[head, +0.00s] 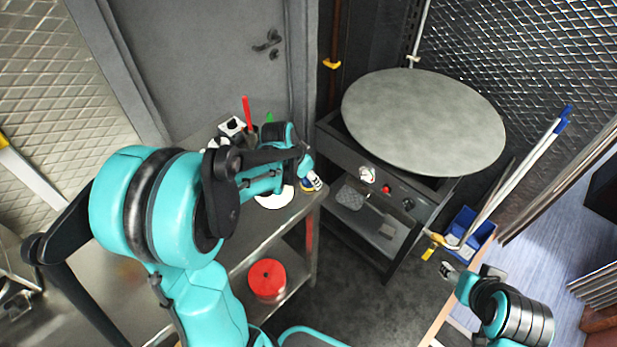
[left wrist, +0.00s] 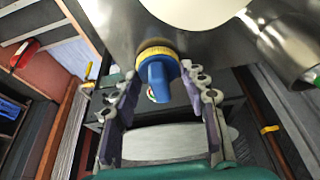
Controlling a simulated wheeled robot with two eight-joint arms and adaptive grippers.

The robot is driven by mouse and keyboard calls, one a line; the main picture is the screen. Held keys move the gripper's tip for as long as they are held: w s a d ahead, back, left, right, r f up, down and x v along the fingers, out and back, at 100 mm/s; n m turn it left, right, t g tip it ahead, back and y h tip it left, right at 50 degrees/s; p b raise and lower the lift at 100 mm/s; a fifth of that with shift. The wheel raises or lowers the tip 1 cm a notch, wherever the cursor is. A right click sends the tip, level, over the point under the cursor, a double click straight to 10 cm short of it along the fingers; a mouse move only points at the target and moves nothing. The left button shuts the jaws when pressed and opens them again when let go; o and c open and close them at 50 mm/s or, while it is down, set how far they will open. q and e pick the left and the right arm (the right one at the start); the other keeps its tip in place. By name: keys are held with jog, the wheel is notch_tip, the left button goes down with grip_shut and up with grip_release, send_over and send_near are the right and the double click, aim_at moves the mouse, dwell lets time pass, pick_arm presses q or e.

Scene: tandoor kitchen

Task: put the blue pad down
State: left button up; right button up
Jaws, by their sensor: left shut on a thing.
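The blue pad (left wrist: 158,75) has a blue knob-like grip and a yellow rim, and it sits between the fingers of my left gripper (left wrist: 160,88) in the left wrist view. In the head view the pad (head: 309,184) shows as a small blue and yellow piece at the left gripper (head: 304,176), over the right edge of the steel table (head: 255,243). The left gripper is shut on it. Whether the pad touches the table is hard to tell. My right gripper (head: 469,271) is at the lower right, its fingertips apart and empty.
A white round plate (head: 272,201) lies on the table beside the left gripper. A large round grey plate (head: 425,120) tops the stand to the right. A red round object (head: 267,278) is on the lower shelf. A blue bin (head: 468,228) with poles stands right.

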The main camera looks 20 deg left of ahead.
pick_arm(q)
jog(key=o, duration=1.2)
jog(key=shift+c, duration=0.2)
jog(key=shift+r+p, duration=0.35)
jog(key=p+v, duration=0.4)
jog(key=v, duration=0.7)
jog(key=s+d+r+n+t+y, duration=0.1)
jog(key=s+d+n, duration=0.3)
jog(key=s+d, duration=0.5)
jog(key=shift+s+r+t+y, duration=0.3)
jog(key=shift+s+r+t, duration=0.6)
jog(key=shift+s, duration=0.95)
